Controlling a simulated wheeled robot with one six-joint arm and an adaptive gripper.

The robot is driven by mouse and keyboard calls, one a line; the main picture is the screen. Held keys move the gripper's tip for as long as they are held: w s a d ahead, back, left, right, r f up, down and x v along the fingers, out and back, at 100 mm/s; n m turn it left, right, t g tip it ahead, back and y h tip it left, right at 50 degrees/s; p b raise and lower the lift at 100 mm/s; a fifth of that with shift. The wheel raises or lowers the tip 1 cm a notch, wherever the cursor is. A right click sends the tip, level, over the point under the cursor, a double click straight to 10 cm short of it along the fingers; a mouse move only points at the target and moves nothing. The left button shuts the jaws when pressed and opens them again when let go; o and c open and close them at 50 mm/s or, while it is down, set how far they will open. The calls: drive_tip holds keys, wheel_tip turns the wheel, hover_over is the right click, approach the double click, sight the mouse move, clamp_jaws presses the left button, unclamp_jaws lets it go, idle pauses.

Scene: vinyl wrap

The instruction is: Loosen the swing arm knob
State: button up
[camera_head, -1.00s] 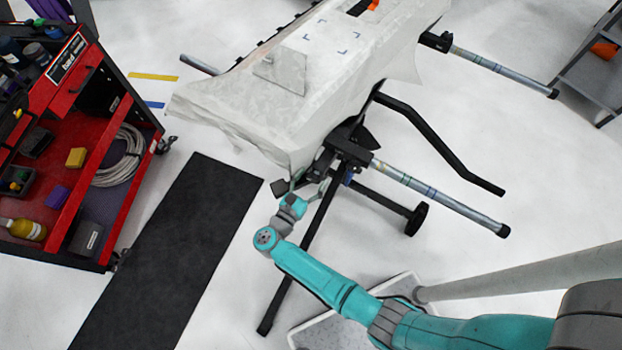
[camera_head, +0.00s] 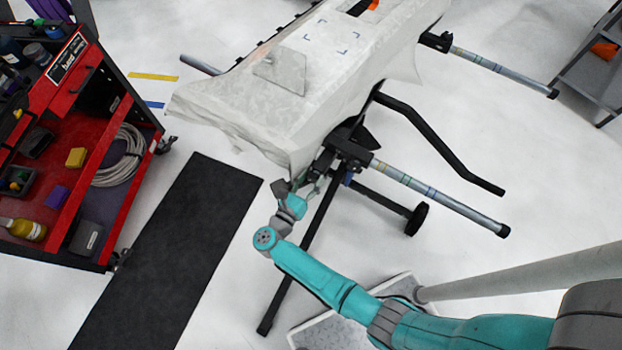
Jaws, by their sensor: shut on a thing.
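The black stand (camera_head: 343,150) carries a wrapped white panel (camera_head: 310,75) and has a swing arm with a striped silver tube (camera_head: 430,192) reaching to the right. My gripper (camera_head: 316,185) is at the near side of the stand, under the front corner of the panel. It is small in the picture and shut on the swing arm knob. The knob itself is too small and too covered by my gripper and wrist to make out.
A black mat (camera_head: 165,260) lies on the floor at left, beside a red tool cart (camera_head: 65,150). A bent black bar (camera_head: 440,145) and a second silver tube (camera_head: 500,72) stick out to the right. A grey shelf (camera_head: 592,75) stands at far right.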

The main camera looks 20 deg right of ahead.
drive_tip(key=shift+w+a+n, duration=0.1)
drive_tip(key=shift+w+n, duration=0.05)
drive_tip(key=shift+n, duration=2.05)
drive_tip(key=o, duration=1.1)
drive_tip(key=shift+f, duration=0.1)
drive_tip(key=shift+o, duration=0.2)
